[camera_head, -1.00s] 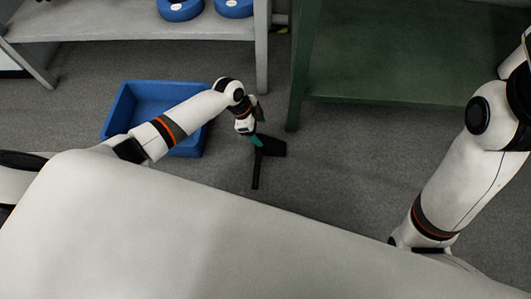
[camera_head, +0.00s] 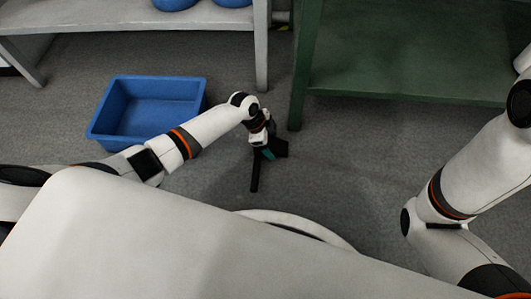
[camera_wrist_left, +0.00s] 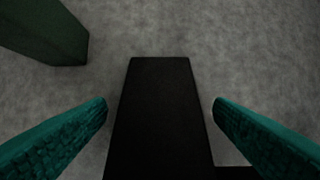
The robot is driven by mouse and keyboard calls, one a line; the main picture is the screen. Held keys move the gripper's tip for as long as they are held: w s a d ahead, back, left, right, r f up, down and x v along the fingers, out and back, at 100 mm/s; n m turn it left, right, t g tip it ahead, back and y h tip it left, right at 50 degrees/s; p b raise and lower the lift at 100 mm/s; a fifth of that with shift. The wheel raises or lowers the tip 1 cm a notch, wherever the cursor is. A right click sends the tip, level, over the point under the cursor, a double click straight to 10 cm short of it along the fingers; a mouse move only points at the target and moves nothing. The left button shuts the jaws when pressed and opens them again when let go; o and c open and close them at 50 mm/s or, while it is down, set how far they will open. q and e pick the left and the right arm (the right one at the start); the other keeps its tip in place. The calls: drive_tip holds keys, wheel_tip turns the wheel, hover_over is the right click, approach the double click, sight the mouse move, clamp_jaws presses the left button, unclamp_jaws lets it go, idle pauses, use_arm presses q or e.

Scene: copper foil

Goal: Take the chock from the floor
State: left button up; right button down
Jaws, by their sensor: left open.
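The black chock (camera_head: 255,174) lies on the grey floor, in front of the green bench's left leg. In the left wrist view the chock (camera_wrist_left: 155,120) fills the middle, between the two teal fingers. My left gripper (camera_head: 264,154) is just above the chock, pointing down, and partly covers it. In the left wrist view the left gripper (camera_wrist_left: 160,108) is open, with a gap between each fingertip and the chock's sides. My right arm shows at the right of the head view, but its gripper is out of view.
An empty-looking blue bin (camera_head: 150,108) stands on the floor left of the gripper. A green bench (camera_head: 390,92) is at the back right; its leg (camera_wrist_left: 55,35) is close to the gripper. A light shelf (camera_head: 130,20) with blue round items stands behind.

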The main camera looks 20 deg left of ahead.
use_arm(q)
drive_tip(key=shift+d+f, duration=0.2)
drive_tip(key=shift+f, duration=0.25)
drive_tip(key=shift+w+r, duration=0.1)
drive_tip(key=shift+c, duration=0.4)
drive_tip(key=c, duration=1.2)
drive_tip(key=shift+r, duration=0.1)
drive_tip(key=shift+c, duration=0.2)
